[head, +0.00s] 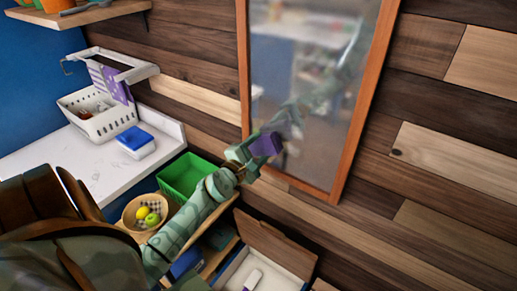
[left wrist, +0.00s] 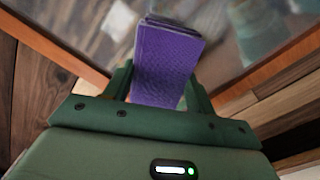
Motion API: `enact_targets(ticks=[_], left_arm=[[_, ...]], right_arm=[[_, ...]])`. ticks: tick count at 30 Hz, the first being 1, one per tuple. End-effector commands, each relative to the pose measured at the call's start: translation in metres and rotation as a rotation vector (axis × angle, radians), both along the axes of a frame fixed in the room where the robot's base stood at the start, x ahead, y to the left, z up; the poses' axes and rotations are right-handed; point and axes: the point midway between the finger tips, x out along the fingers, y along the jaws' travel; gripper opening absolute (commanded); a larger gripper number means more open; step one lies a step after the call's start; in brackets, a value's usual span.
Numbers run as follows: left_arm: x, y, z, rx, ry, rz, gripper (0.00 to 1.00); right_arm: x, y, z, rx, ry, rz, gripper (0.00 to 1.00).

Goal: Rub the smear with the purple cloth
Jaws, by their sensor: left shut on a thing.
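My left gripper (head: 255,150) is shut on the folded purple cloth (head: 265,145), at the lower left part of a wood-framed mirror (head: 312,75). In the left wrist view the cloth (left wrist: 167,62) stands out between the two green fingers, in front of the mirror glass (left wrist: 240,30). Whether the cloth touches the glass I cannot tell. The glass looks hazy and blurred, and I cannot pick out a distinct smear from the reflections. My arm shows reflected in it. My right gripper is not in view.
Below my left arm are a green bin (head: 183,177), a fruit bowl (head: 133,221) and an open box (head: 268,243). On the white counter (head: 60,160) stand a white basket (head: 112,122) and a blue-and-white block (head: 136,142). A purple patterned towel (head: 112,82) hangs from a rail.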

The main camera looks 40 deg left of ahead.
Motion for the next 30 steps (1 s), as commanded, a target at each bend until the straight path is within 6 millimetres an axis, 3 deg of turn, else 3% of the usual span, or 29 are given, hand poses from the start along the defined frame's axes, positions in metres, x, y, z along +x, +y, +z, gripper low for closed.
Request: enact_targets(ticks=[30], left_arm=[[0.017, 0.002, 0.0, 0.001, -0.001, 0.0, 0.37]], right_arm=[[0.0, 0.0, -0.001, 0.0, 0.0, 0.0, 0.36]])
